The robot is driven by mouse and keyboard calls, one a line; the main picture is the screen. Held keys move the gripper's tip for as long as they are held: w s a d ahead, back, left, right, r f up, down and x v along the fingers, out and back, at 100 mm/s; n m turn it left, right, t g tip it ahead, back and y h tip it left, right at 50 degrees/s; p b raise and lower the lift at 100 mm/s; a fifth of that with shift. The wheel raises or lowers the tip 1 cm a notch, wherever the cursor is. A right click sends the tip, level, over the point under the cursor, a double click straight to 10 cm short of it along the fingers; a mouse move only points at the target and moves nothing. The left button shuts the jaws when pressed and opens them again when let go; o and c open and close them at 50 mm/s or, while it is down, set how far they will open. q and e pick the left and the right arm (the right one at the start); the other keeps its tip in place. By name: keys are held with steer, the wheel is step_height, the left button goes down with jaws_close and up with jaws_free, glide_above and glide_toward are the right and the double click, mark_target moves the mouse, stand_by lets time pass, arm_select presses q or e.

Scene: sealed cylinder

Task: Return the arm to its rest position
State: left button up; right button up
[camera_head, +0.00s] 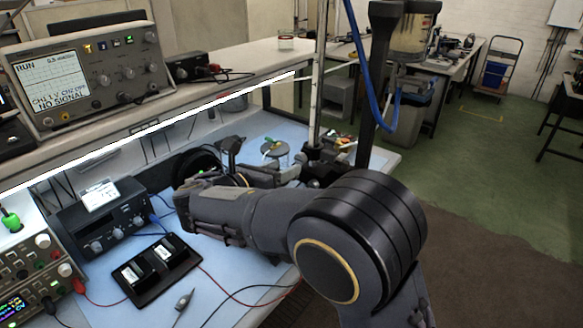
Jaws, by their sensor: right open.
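My right arm comes in from the lower right and reaches left over the blue bench mat (220,275). My right gripper (262,163) is above the mat, beyond the forearm, and partly hidden by it. It is open, and I see nothing held in it. A small round grey piece with a green item on it (272,148) sits on the mat just beyond the gripper; I cannot tell whether they touch. My left gripper is not in view.
A black box with knobs (105,222) and a black tray (158,268) stand left of my arm, with cables around. An oscilloscope (85,70) stands on the shelf above. A dark post with a blue cable (376,85) rises at the bench's right end.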

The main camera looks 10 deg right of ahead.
steer(key=shift+v, duration=1)
steer(key=shift+d, duration=0.1)
steer(key=s+d+f+m+g+y+b, duration=0.1)
steer(key=s+d+f+m+g+y, duration=0.3)
steer(key=s+d+f+m, duration=0.25)
steer(key=s+d+f+m+g+y+b, duration=0.1)
steer(key=s+d+f+m+g+y, duration=0.25)
steer(key=s+d+m, duration=0.45)
steer(key=s+a+f+m+t+y, duration=0.1)
steer(key=s+a+f+m+y, duration=0.1)
steer(key=s+m+y, duration=0.2)
steer(key=s+a+f+m+t+y, duration=0.1)
steer(key=s+m+y, duration=0.4)
steer(key=s+m, duration=0.6)
steer(key=shift+s+a+f+t+b, duration=0.25)
steer(key=shift+a+f+t+b, duration=0.1)
steer(key=shift+f+t, duration=0.3)
